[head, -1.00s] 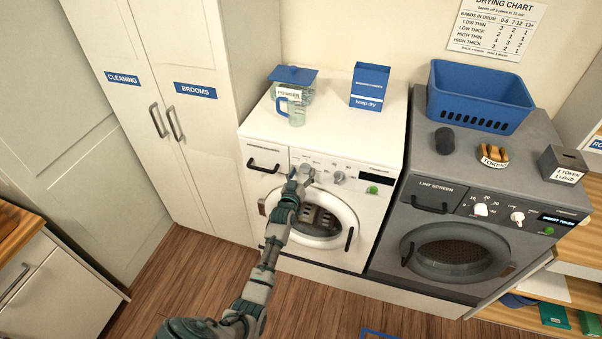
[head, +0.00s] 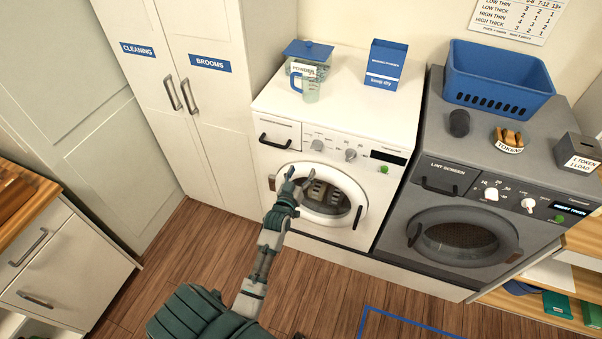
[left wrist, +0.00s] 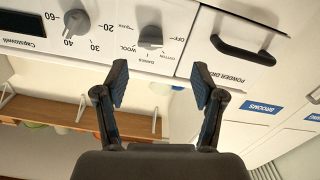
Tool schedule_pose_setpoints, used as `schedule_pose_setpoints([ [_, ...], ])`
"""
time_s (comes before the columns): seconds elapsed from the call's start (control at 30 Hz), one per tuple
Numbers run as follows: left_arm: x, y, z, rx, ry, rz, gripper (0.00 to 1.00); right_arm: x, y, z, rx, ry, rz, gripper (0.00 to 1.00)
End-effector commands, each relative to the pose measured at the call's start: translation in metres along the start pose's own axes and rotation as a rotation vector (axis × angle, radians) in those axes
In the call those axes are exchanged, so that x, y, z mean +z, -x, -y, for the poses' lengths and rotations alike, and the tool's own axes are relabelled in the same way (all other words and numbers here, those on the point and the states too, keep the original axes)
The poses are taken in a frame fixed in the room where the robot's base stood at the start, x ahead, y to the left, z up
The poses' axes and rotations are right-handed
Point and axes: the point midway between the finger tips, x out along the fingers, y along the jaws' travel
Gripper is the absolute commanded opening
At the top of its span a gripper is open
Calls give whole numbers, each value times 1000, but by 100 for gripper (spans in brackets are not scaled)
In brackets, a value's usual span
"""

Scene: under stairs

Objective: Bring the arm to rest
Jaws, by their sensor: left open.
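My left arm (head: 262,262) reaches up from the bottom of the head view. Its left gripper (head: 297,181) is open and empty in front of the white washer (head: 343,253), over the upper part of its round door (head: 325,214). In the left wrist view the two fingers of the gripper (left wrist: 161,88) stand apart with nothing between them. Beyond them that view shows the washer's knobs (left wrist: 150,38) and the powder drawer handle (left wrist: 241,50). My right gripper is not in view.
A grey dryer (head: 380,226) stands right of the washer. A cabinet (head: 58,262) is at the left and tall cupboards (head: 212,125) behind it. The wooden floor (head: 180,262) between is clear, with a blue outline (head: 405,321) on it.

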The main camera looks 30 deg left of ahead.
Motion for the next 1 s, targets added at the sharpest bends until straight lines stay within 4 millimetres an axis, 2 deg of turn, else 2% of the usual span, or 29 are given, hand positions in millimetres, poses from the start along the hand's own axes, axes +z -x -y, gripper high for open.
schedule_pose_setpoints([
  [0.4, 1, -1, 1, 0, 1, 2, 69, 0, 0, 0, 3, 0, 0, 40],
  [0.47, 9, 0, 2, 1, -1, 16, 69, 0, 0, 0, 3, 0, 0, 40],
  [0.53, 32, 1, 1, 3, -8, 58, 69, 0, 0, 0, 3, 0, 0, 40],
  [0.57, 46, 2, 0, 5, -14, 84, 69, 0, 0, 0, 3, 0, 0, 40],
  [0.67, 112, 13, -3, 14, -43, 206, 69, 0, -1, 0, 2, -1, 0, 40],
  [0.7, 144, 22, -4, 19, -57, 265, 69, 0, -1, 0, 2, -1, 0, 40],
  [0.77, 194, 39, -4, 27, -81, 358, 69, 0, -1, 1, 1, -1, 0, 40],
  [0.8, 225, 52, -4, 34, -99, 418, 69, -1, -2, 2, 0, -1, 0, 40],
  [0.87, 271, 76, -3, 44, -125, 509, 69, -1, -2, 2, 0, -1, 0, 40],
  [0.9, 299, 94, -2, 50, -143, 567, 69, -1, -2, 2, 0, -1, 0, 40],
  [0.97, 340, 124, 0, 61, -173, 655, 69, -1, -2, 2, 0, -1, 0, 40],
  [1.0, 366, 146, 3, 69, -192, 713, 69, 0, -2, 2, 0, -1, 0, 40],
])
